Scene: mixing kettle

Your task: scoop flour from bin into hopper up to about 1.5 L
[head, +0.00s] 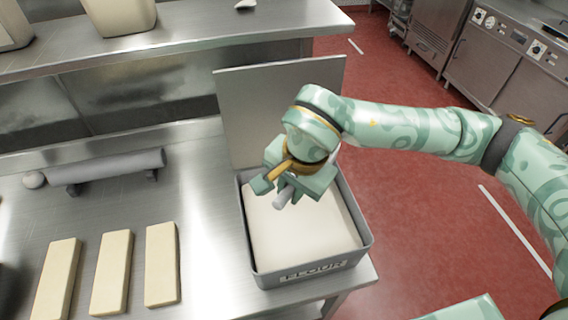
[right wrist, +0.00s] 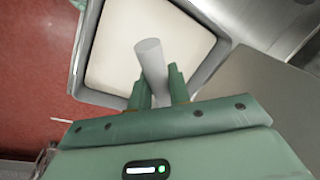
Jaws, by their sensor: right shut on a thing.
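The grey flour bin (head: 310,271) stands at the right end of the steel table, with pale flour (head: 300,238) filling much of it. Its flat grey lid (head: 235,115) stands upright behind it. My right gripper (head: 280,190) is over the bin, shut on a grey cylindrical handle (head: 283,199), which looks like the scoop's. In the right wrist view the handle (right wrist: 151,65) sits between the fingers (right wrist: 160,90) above the flour (right wrist: 120,45). The scoop's bowl does not show; I cannot tell whether it is in the flour. No hopper is recognisable. My left gripper is out of view.
Three pale blocks (head: 111,272) lie on the table at the left. A grey roller on a stand (head: 115,168) lies behind them. A steel shelf (head: 200,40) with pale containers (head: 120,15) runs above the back. Red floor is open at the right.

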